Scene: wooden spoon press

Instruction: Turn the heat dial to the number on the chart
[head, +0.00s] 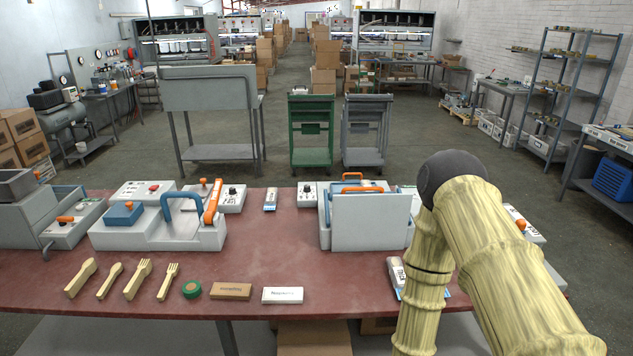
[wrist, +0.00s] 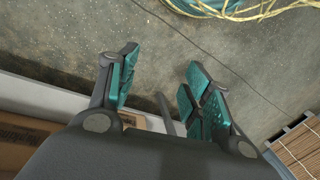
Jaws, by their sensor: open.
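My gripper (wrist: 160,80) shows in the wrist view, its teal-padded fingers spread apart with nothing between them, above the concrete floor. In the head view my arm covers the right part of the red table and my gripper is out of sight. A white control box with a black dial (head: 232,190) stands behind the blue-handled press. Another small box with a dark knob (head: 307,188) stands at the table's back middle. I cannot tell which is the heat dial. No chart is readable; small labelled devices (head: 270,201) are too small to read.
Cables (wrist: 245,8) lie on the floor in the wrist view.

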